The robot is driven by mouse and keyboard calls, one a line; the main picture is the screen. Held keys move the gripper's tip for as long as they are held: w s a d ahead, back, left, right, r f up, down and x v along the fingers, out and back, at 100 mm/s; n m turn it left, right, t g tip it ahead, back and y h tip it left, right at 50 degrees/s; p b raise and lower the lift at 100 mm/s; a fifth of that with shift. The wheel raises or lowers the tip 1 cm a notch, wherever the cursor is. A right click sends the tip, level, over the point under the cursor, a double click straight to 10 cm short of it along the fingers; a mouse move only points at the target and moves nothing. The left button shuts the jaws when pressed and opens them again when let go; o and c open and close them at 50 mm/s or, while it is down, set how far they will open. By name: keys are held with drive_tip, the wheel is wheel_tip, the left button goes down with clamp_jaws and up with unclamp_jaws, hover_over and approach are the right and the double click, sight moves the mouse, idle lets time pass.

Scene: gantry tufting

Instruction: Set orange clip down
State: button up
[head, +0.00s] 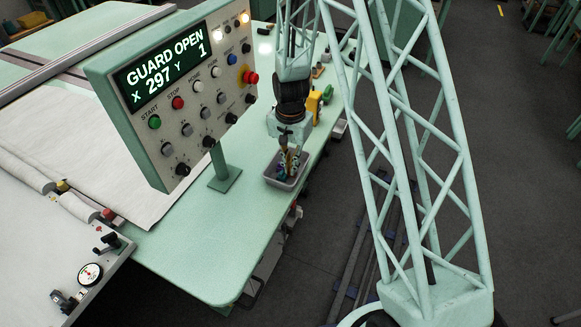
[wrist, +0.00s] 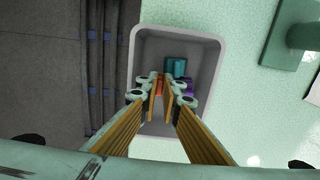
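A small grey tray (wrist: 139,58) stands under my gripper in the wrist view; in the head view the tray (head: 271,181) sits near the table's edge. My gripper (wrist: 161,88) points down into it, its two fingertips close together with a narrow gap. A small orange-red piece (wrist: 158,84) shows at the fingertips, probably the orange clip; the fingers partly hide it, and I cannot tell whether they grip it. A teal clip (wrist: 176,67) and a purple clip (wrist: 187,87) lie in the tray beside the fingertips. In the head view my gripper (head: 291,160) is over the tray.
A control panel (head: 170,95) reading GUARD OPEN stands on a post left of the tray. A yellow object (head: 314,103) is behind my gripper. The green tabletop (head: 200,255) is clear in front. The floor lies beyond the table's right edge.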

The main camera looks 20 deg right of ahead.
drive_tip(key=shift+o, duration=0.7)
drive_tip(key=shift+r, duration=0.25)
wheel_tip(320, 180, up, 12)
drive_tip(key=p, duration=0.1)
idle(0.4)
drive_tip(key=shift+r, duration=0.15)
idle(0.7)
